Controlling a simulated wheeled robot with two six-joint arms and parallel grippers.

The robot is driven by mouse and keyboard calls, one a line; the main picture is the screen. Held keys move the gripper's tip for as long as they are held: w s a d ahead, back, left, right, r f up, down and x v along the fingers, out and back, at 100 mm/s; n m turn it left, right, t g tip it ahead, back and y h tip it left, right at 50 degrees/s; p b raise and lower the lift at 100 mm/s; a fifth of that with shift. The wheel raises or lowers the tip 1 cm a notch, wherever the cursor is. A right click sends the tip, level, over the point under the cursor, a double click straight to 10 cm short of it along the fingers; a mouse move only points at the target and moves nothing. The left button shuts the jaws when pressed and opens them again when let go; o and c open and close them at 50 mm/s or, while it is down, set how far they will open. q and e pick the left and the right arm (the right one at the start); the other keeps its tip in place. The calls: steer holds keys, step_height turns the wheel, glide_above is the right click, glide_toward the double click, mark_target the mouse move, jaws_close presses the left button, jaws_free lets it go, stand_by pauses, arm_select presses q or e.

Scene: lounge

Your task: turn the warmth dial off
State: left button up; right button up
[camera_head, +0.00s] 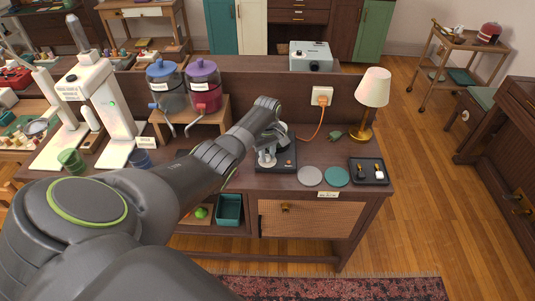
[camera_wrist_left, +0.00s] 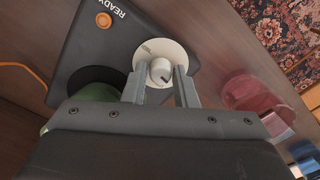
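The warmth dial is a pale round knob (camera_wrist_left: 160,71) with a dark pointer mark on a cream disc. It sits on a dark appliance (camera_wrist_left: 92,45) lettered READY, with an orange button. In the left wrist view, the fingers of my left gripper (camera_wrist_left: 161,85) stand on both sides of the knob and appear to touch it. In the head view, the appliance (camera_head: 287,166) is on the cabinet top, and my left gripper (camera_head: 268,153) is over it, with the dial largely hidden. My right gripper is not in view.
Grey (camera_head: 310,176) and teal (camera_head: 336,177) discs and a black tray (camera_head: 369,171) lie right of the appliance. A lamp (camera_head: 373,92) stands behind them. An orange cord (camera_head: 316,130) hangs from a wall socket. Two drink dispensers (camera_head: 204,87) stand at the back left.

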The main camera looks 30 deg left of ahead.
mark_target(267, 156)
arm_select(q)
steer(key=o, duration=0.3)
steer(key=shift+r, duration=0.6)
step_height(267, 156, up, 16)
steer(key=shift+r+b, duration=0.15)
steer(key=shift+b, duration=0.7)
